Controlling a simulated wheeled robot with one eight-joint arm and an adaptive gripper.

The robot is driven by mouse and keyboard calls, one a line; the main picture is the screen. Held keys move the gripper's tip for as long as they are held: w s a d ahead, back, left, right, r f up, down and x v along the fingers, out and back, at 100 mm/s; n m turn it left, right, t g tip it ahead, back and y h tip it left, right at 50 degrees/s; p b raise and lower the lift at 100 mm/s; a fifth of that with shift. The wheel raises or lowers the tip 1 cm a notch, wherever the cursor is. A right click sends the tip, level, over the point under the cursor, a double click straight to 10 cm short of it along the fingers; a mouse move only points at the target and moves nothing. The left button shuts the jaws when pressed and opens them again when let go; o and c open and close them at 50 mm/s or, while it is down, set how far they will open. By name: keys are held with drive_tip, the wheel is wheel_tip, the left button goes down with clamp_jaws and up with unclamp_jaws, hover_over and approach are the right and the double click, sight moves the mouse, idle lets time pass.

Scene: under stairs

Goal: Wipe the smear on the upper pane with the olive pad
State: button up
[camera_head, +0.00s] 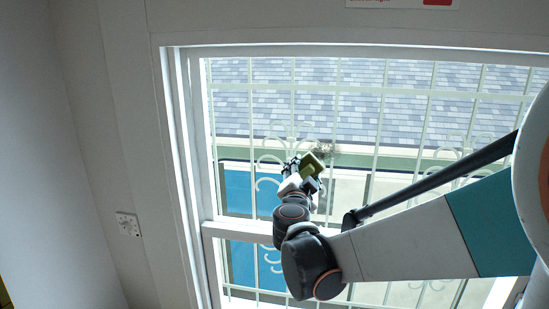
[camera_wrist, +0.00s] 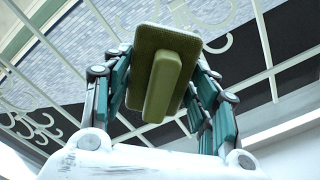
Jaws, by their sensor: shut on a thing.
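The olive pad (camera_head: 311,166) is in my gripper (camera_head: 305,176), in front of the upper pane (camera_head: 395,118) near its lower left part. In the wrist view the pad (camera_wrist: 168,40) shows its flat block at the far end and its handle between the fingers of my gripper (camera_wrist: 163,88). My gripper is shut on the pad's handle. A mottled grey-brown patch (camera_head: 325,149), which looks like the smear, shows just right of and above the pad. I cannot tell whether the pad touches the glass.
A white window frame (camera_head: 185,150) borders the pane, with a horizontal bar (camera_head: 237,229) below it. A pale metal grille (camera_head: 336,95) stands behind the glass. A sign (camera_head: 400,3) is above the window.

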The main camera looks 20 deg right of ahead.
sight(341, 161)
drive_tip(key=shift+x, duration=2.95)
drive_tip(key=shift+b+x, duration=0.5)
drive_tip(key=shift+x, duration=0.45)
drive_tip(key=shift+s+d, duration=0.1)
drive_tip(key=shift+s+d+r+b, duration=0.1)
drive_tip(key=shift+s+d+b, duration=0.1)
drive_tip(key=shift+s+d, duration=1.05)
drive_tip(key=shift+s+d+f+b, duration=0.15)
drive_tip(key=shift+s+d, duration=0.55)
drive_tip(key=shift+d, duration=1.05)
drive_tip(key=shift+s+d+r+b, duration=0.15)
drive_tip(key=shift+s+d+b, duration=0.1)
drive_tip(key=shift+s+d, duration=1)
drive_tip(key=shift+w+d, duration=0.2)
drive_tip(key=shift+d, duration=0.05)
drive_tip(key=shift+w+a, duration=0.1)
